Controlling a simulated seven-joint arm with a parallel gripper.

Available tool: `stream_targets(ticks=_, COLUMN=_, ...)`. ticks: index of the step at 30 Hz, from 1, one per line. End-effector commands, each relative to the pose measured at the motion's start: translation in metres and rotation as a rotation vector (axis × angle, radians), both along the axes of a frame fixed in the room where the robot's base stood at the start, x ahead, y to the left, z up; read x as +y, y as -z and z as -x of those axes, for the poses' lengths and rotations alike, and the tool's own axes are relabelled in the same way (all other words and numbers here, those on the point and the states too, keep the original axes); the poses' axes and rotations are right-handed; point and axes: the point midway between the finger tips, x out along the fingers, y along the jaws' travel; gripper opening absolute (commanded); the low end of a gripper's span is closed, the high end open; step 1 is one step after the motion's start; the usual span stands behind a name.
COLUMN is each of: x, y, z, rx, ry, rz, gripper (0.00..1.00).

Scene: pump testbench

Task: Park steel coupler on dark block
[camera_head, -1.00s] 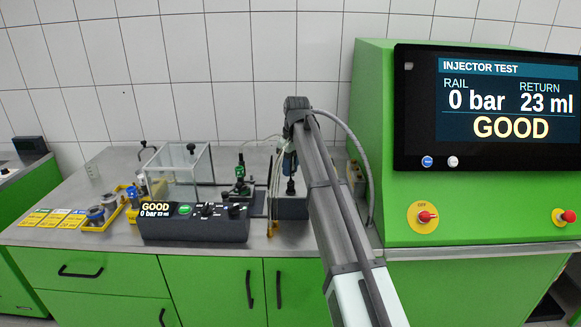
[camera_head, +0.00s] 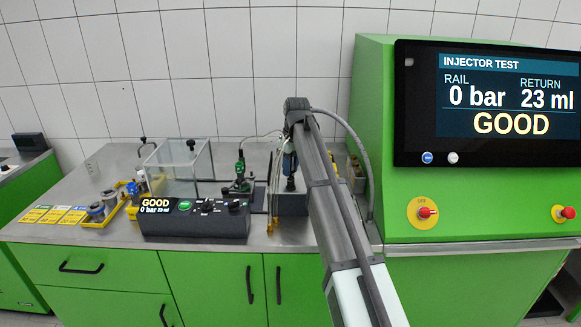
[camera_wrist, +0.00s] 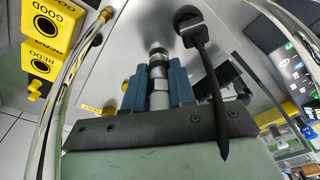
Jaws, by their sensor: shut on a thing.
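My gripper (camera_wrist: 158,88) has its blue fingers closed on the steel coupler (camera_wrist: 157,62), a silver cylinder between them in the wrist view. In the head view my gripper (camera_head: 288,166) is over the right part of the bench, above the dark block (camera_head: 290,204). The arm partly covers the block. I cannot tell whether the coupler touches the block; the coupler itself is too small and hidden to make out in the head view.
Clear and white hoses run beside my gripper. Left of it stand a green injector fixture (camera_head: 240,175), a clear box (camera_head: 172,175) and a black control box (camera_head: 195,222). The green test cabinet (camera_head: 470,210) is close on the right. Yellow cards lie far left.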

Motion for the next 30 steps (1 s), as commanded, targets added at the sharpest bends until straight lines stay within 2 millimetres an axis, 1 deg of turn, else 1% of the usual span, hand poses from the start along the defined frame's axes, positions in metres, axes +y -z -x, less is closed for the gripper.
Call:
stream_targets(ticks=17, x=0.0000, y=0.0070, z=0.0000, rx=-0.001, ry=0.000, rz=-0.001, gripper=0.00)
stream_targets(ticks=30, x=0.0001, y=0.0077, z=-0.0001, rx=0.000, ry=0.000, rz=0.000, gripper=0.00)
